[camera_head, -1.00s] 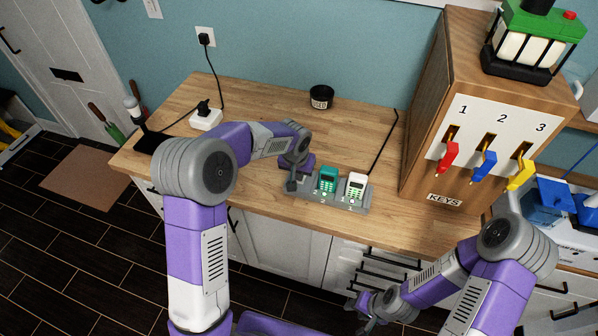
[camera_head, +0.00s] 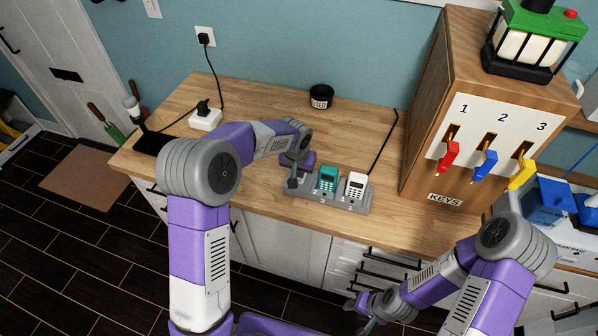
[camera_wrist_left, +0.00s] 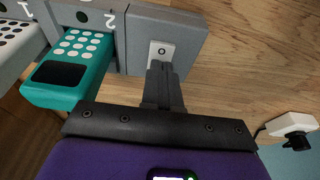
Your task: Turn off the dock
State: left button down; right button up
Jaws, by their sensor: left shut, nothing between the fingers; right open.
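The grey dock (camera_head: 359,208) lies on the wooden counter, holding a teal handset (camera_head: 327,181) and a white handset (camera_head: 355,187). In the left wrist view the dock (camera_wrist_left: 186,22) has a white rocker switch (camera_wrist_left: 160,50) marked O on its end section, beside the teal handset (camera_wrist_left: 70,72). The teal handset's screen is dark. My left gripper (camera_head: 291,184) is shut and empty at the dock's left end. Its fingertips (camera_wrist_left: 161,68) are at the switch and cover part of it; contact is unclear. My right gripper (camera_head: 364,312) is open, low in front of the counter.
A black jar (camera_head: 321,97) stands at the back of the counter. A white power strip (camera_head: 205,119) with a plug lies to the left. A wooden key cabinet (camera_head: 425,150) with red, blue and yellow keys stands to the right. The counter behind the dock is mostly clear.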

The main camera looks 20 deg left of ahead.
pick_arm(q)
jog(key=p+v, duration=0.2)
jog(key=v, duration=0.1)
jog(key=p+v, duration=0.1)
jog(key=shift+w+r, duration=0.3)
jog(key=shift+r, duration=0.15)
jog(key=s+r, duration=0.4)
jog(key=r, duration=0.4)
jog(key=shift+s, duration=0.4)
jog(key=shift+a, duration=0.1)
